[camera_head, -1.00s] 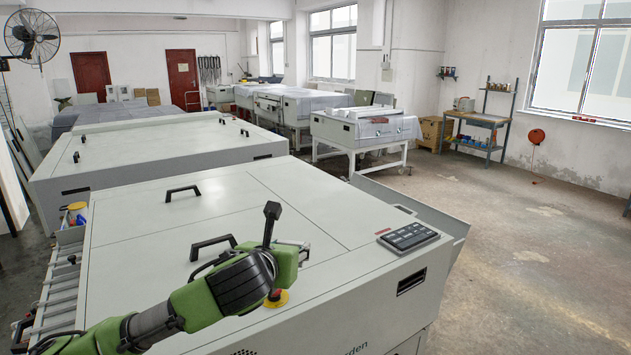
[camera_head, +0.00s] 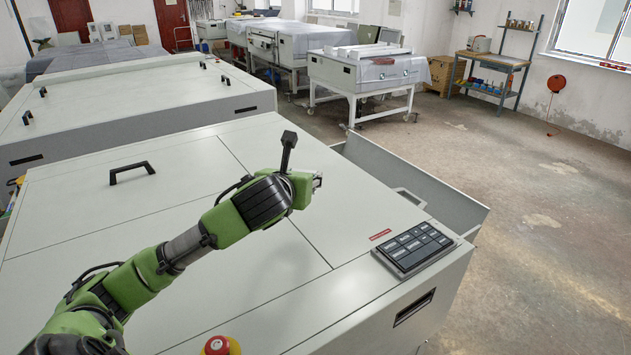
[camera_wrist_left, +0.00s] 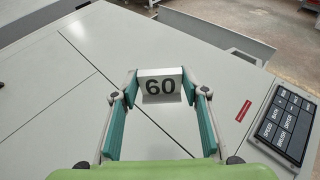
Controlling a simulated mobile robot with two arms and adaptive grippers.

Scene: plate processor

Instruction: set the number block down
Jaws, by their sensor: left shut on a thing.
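The number block (camera_wrist_left: 161,86) is white with a black "60" and shows in the left wrist view between my left gripper's fingertips. My left gripper (camera_wrist_left: 160,88) is shut on it, with one teal finger on each side. In the head view my left gripper (camera_head: 318,181) is over the light grey top of the plate processor (camera_head: 290,300), its fingers mostly hidden by the wrist. The block is not clearly visible there. I cannot tell how high the block is above the surface. My right gripper is not in view.
A black control panel (camera_head: 412,247) sits on the machine's right front corner; it also shows in the wrist view (camera_wrist_left: 287,125). A black handle (camera_head: 131,172) stands on the lid. A red emergency button (camera_head: 217,345) is at the bottom. The lid's middle is clear.

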